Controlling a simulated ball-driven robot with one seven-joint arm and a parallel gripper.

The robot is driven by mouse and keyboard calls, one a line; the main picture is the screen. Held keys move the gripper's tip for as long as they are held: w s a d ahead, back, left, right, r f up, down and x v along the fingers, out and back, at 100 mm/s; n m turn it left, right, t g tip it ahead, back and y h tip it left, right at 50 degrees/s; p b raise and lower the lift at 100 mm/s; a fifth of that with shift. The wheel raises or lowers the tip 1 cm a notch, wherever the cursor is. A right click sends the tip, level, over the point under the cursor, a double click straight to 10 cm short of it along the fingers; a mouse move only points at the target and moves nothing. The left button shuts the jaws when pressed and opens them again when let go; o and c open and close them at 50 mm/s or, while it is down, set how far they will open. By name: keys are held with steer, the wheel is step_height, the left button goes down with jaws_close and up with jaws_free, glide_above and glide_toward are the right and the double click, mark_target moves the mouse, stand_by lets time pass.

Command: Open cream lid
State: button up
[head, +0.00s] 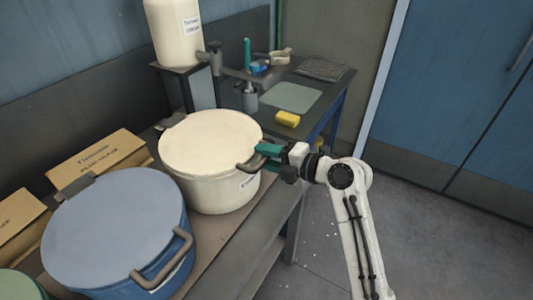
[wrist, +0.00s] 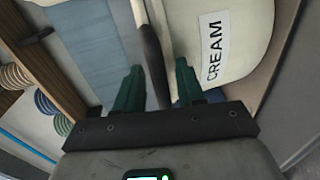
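The cream lid (head: 210,140) lies flat and closed on the cream pot (head: 207,193). Its dark handle (head: 246,168) sticks out at the right front edge. My gripper (head: 264,156) is at this handle, with teal fingers pointing left. The pot's "CREAM" label (wrist: 212,48) is just right of the fingers.
A blue lidded pot (head: 115,232) stands front left of the cream pot, beside cardboard boxes (head: 97,158). Behind are a cream canister (head: 173,35), a tap (head: 248,98) and a yellow sponge (head: 287,118). The floor (head: 430,230) at right is open.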

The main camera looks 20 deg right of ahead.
steer(key=shift+w+a, duration=0.1)
steer(key=shift+w, duration=0.05)
jaws_close()
stand_by(0.4)
steer(key=shift+f, duration=0.1)
